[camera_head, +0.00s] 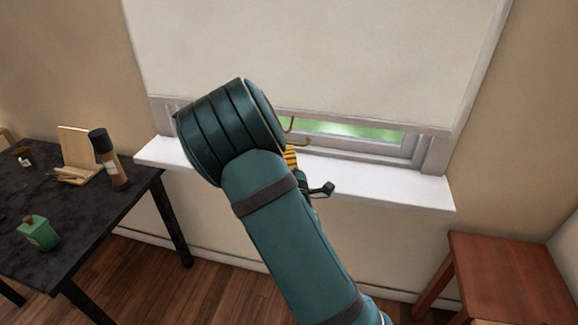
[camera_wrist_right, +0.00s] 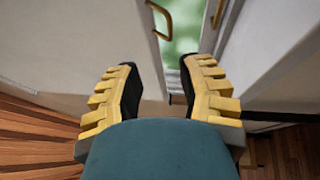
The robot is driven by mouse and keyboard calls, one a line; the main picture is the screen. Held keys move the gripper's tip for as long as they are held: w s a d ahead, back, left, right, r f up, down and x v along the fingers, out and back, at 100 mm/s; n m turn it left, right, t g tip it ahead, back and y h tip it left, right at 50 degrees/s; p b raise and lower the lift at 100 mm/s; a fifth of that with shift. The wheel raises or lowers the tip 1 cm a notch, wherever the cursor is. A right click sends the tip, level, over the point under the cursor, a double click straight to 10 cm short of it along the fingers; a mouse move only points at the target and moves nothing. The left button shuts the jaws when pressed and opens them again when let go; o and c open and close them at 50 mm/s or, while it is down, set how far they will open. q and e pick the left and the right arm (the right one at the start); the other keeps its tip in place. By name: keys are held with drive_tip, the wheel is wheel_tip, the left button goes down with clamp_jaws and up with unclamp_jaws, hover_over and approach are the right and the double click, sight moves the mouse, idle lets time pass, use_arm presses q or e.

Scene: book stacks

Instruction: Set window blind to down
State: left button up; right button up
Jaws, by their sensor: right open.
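The window blind (camera_head: 320,60) is a broad cream sheet covering most of the window in the head view. Its bottom edge hangs above the sill, leaving a low strip of window (camera_head: 350,131) with green outside. A thin gold handle (camera_head: 291,124) shows at the blind's lower edge. In the right wrist view, this handle (camera_wrist_right: 162,20) is beyond the fingertips. My right gripper (camera_head: 291,158) is mostly hidden behind its own arm in the head view. The wrist view shows its yellow-backed fingers (camera_wrist_right: 165,90) apart and empty. My left gripper is not in view.
A white sill (camera_head: 395,190) juts out below the window. A second gold handle (camera_head: 302,143) is on the lower window frame. A dark table (camera_head: 90,218) with a brown bottle (camera_head: 110,160) and green container (camera_head: 39,232) stands left; a reddish wooden stool (camera_head: 500,255) stands right.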

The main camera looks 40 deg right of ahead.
drive_tip(key=shift+v, duration=1.1)
drive_tip(key=shift+w, duration=0.1)
